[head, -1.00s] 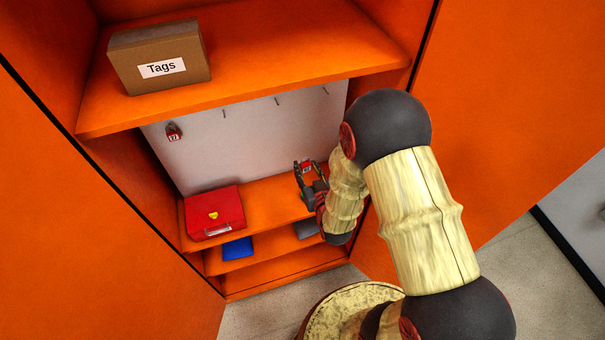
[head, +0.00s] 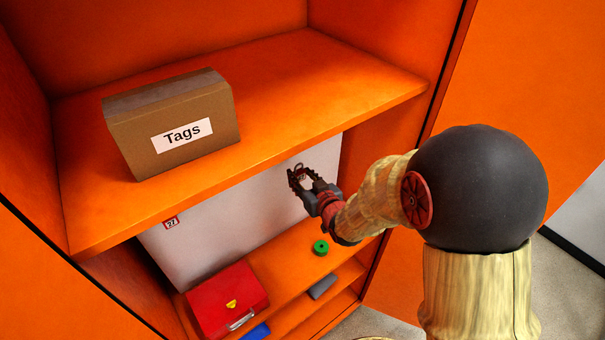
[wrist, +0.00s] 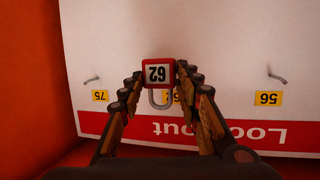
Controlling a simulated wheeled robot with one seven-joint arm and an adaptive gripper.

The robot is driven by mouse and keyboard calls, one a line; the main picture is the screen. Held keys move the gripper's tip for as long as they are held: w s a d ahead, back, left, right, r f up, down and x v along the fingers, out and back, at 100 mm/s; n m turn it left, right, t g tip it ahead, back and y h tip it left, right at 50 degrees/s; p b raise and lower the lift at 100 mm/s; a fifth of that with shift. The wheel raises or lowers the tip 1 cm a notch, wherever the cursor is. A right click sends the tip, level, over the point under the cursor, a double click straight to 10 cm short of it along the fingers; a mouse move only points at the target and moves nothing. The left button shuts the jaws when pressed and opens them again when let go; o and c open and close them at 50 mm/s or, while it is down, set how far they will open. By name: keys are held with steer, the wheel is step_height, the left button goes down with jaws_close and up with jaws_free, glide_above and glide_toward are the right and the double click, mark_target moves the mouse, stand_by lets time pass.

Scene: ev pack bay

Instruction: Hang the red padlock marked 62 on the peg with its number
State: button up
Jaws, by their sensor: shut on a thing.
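My gripper (head: 304,180) is shut on the red padlock marked 62 (wrist: 158,73), in front of the white board (head: 220,247). In the wrist view the board's writing and the 62 are upside down, and the grey shackle points toward the Lockout heading (wrist: 215,132). A peg (wrist: 92,79) shows by the label 75 (wrist: 100,96), another peg (wrist: 278,77) by the label 56 (wrist: 268,98). A yellow label between them is mostly hidden behind the padlock and finger; its number and any peg there cannot be made out. I cannot tell whether the padlock touches the board.
An orange shelf (head: 330,75) with a Tags box (head: 175,120) overhangs the board. A padlock marked 27 (head: 171,223) hangs at the board's left. Below are a red case (head: 225,298), a green ring-shaped item (head: 320,247) and a grey item (head: 322,286). The cabinet wall is close at right.

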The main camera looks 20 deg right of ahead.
steer(key=shift+f, duration=0.3)
steer(key=shift+w+d, duration=0.1)
steer(key=shift+d, duration=0.1)
steer(key=shift+w+a, duration=0.4)
steer(key=shift+w, duration=0.65)
steer(key=shift+w+a+f+b, duration=0.15)
steer(key=shift+w+a+f, duration=0.2)
steer(key=shift+w, duration=0.75)
steer(key=shift+w+a+f+b, duration=0.2)
steer(key=shift+w+a, duration=0.2)
steer(key=shift+w, duration=0.75)
steer(key=shift+w+a+f+b, duration=0.2)
steer(key=shift+w+a, duration=0.2)
steer(key=shift+w, duration=0.7)
steer(key=o, duration=1.2)
